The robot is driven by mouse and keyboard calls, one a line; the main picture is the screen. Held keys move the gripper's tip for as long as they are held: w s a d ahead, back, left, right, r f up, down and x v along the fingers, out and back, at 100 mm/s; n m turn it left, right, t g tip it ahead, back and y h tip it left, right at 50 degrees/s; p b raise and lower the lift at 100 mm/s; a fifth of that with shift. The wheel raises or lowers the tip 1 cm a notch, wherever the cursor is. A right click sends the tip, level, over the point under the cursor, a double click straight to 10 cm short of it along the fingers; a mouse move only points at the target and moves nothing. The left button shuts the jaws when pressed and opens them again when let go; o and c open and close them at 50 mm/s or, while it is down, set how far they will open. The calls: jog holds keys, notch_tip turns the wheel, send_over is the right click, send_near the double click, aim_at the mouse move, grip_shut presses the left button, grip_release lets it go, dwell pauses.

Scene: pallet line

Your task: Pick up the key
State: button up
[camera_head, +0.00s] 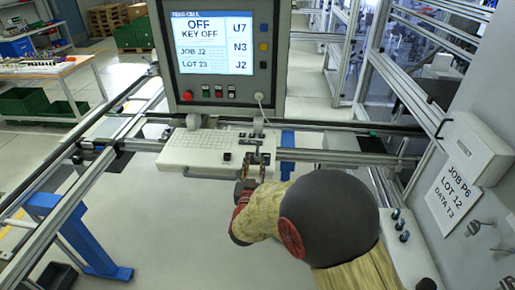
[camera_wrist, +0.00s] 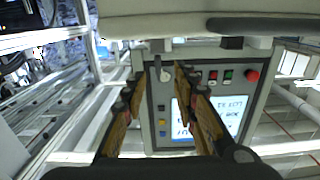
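I cannot make out a key for certain in either view. My gripper (camera_head: 257,159) is over the front edge of the white keyboard shelf (camera_head: 190,151), below the console. In the wrist view my gripper (camera_wrist: 160,78) has its two fingers apart, with nothing held between them. The console (camera_wrist: 146,128) appears upside down there, beyond the fingers. A small pale round fitting (camera_wrist: 165,75) on the console shows between the fingertips; in the head view this fitting (camera_head: 258,97) has a cord hanging from it. Whether it is a key is unclear.
The console screen (camera_head: 210,43) reads OFF, KEY OFF. Small dark blocks (camera_head: 227,157) stand on the shelf by my gripper. At right are a wall box (camera_head: 474,148), a JOB P6 sign (camera_head: 454,195), hooks (camera_head: 475,227) and several dark-capped pegs (camera_head: 402,225). Metal rails (camera_head: 40,190) run at left.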

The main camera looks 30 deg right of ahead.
aim_at(257, 152)
jog(key=shift+w+d, duration=0.2)
jog(key=shift+d, duration=0.1)
jog(key=x, duration=0.7)
jog(key=shift+r+p, duration=0.2)
jog(key=shift+p, duration=0.1)
jog(key=c, duration=0.3)
jog(key=c, duration=0.4)
grip_shut()
